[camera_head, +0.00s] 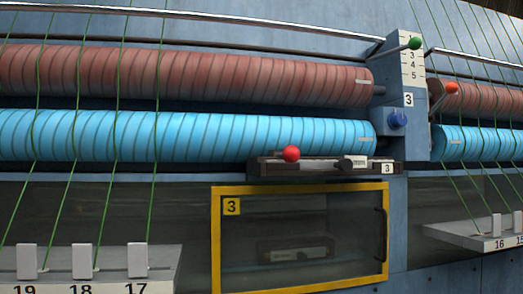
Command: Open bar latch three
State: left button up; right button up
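A dark bar latch unit (330,168) marked 3 sits on the machine front, just below the right end of the blue roller and above a yellow-framed window. A red ball knob (291,154) stands at its left part. A small grey-black piece (351,162) sits on the bar to the right of the knob, and a white label "3" (387,168) is at the right end. I cannot tell from this view whether the latch is open or closed. Neither of my grippers is in view.
The blue roller (190,136) and red-brown roller (180,72) run above. The yellow-framed window (216,240) is below. Green yarns hang at both sides.

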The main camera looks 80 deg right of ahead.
aim_at(290, 155)
jog(key=z, duration=2.4)
